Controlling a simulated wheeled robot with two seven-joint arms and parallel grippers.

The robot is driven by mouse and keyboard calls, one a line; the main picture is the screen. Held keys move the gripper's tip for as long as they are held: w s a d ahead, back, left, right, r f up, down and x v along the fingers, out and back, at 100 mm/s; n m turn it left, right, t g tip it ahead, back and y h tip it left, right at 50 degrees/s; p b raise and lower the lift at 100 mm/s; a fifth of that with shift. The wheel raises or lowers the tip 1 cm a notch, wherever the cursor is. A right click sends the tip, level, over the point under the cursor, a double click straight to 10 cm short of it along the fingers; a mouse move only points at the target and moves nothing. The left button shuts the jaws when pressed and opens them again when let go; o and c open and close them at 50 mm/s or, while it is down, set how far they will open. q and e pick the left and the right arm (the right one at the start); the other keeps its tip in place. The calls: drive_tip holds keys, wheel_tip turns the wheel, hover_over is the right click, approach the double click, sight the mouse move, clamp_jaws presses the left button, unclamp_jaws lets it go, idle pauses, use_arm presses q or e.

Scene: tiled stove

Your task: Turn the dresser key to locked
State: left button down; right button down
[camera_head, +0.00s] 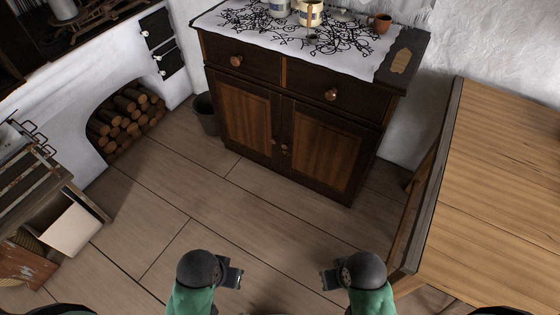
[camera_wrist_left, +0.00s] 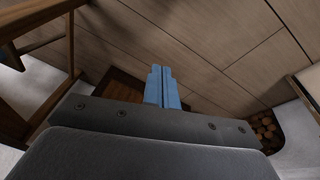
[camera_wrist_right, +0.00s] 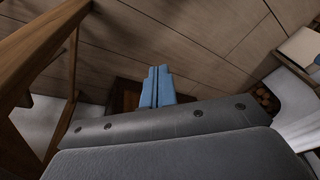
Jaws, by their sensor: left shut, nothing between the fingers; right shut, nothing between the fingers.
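The dresser (camera_head: 300,110) is dark brown wood with two drawers above two doors, and stands against the back wall in the head view. Its drawers and doors look closed. Small knobs (camera_head: 280,148) show near the meeting edge of the doors; I cannot tell whether one of them is the key. My left gripper (camera_head: 238,274) and my right gripper (camera_head: 325,278) are near the bottom of the head view, well in front of the dresser. Both are shut and empty; blue fingers meet in the left wrist view (camera_wrist_left: 162,88) and in the right wrist view (camera_wrist_right: 158,87).
A wooden table (camera_head: 500,180) stands at the right, its edge close to my right arm. A crate-like wooden item (camera_head: 40,170) is at the left, a bucket (camera_head: 206,114) left of the dresser. Firewood (camera_head: 125,120) fills a stove niche. The floor (camera_head: 225,205) before the dresser is clear.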

drive_tip(key=shift+w+a+r, duration=0.15)
drive_tip(key=shift+a+r, duration=0.05)
drive_tip(key=shift+a, duration=0.05)
